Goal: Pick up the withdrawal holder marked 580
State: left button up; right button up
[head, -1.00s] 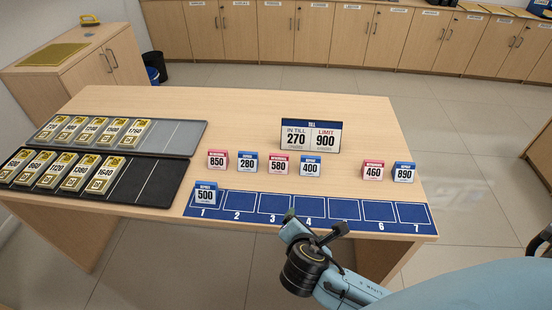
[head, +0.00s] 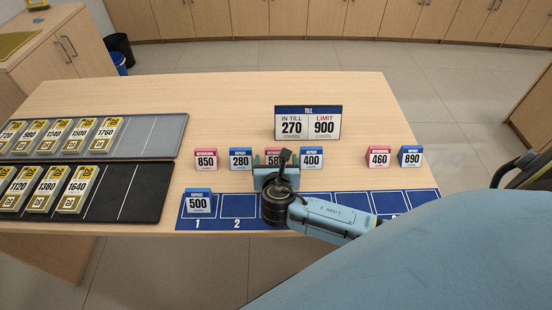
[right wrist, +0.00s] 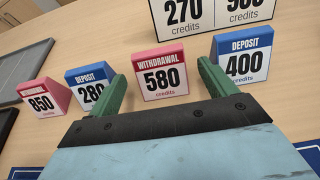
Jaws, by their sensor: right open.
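The withdrawal holder marked 580 (right wrist: 161,76) has a pink-red top and a white front. In the right wrist view it stands upright on the counter, just beyond and between the green fingers of my right gripper (right wrist: 160,85). In the head view my right gripper (head: 276,160) partly covers the 580 holder (head: 275,153). My right gripper is open and empty, close in front of the holder. My left gripper is not in view.
The deposit 280 holder (head: 241,158) stands close on the left and deposit 400 (head: 311,159) close on the right. The till sign (head: 307,123) stands behind. A blue numbered strip (head: 238,207) runs along the front, with deposit 500 (head: 198,201) on slot 1.

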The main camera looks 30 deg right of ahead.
aim_at(276, 157)
jog(key=b+x, duration=0.1)
jog(key=x, duration=0.3)
jog(key=shift+r, duration=0.1)
jog(key=shift+w+d, duration=0.25)
jog(key=shift+w, duration=0.2)
jog(key=shift+c, duration=0.7)
jog(key=c, duration=0.7)
jog(key=shift+c, duration=1.2)
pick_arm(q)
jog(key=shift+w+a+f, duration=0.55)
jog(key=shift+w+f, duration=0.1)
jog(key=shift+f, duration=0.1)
